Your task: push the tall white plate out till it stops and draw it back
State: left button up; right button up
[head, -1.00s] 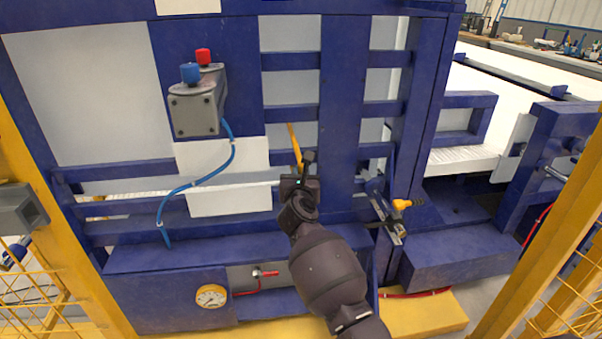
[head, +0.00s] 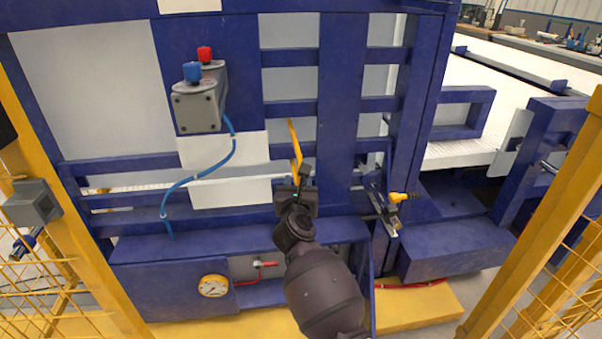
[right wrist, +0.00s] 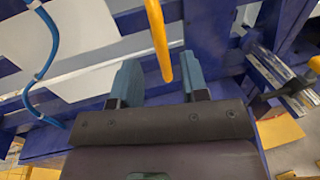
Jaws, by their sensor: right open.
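A tall pale panel (head: 288,85) shows behind the blue bars in the head view; I cannot tell if it is the plate meant. A yellow bar (head: 295,145) slopes down in front of it. My right gripper (head: 303,178) is open at the bar's lower end. In the right wrist view the yellow bar (right wrist: 157,38) reaches down between the two spread fingers of the gripper (right wrist: 158,66), with gaps visible on both sides. Its far end is out of that view. My left gripper is not in view.
A grey box with red and blue knobs (head: 198,105) and a blue hose (head: 232,148) are left of my arm. A yellow-handled clamp (head: 397,197) is close on the right. A gauge (head: 213,286) sits low left. Yellow posts (head: 545,215) flank the space.

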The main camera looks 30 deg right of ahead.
jog(key=shift+v, duration=2.1)
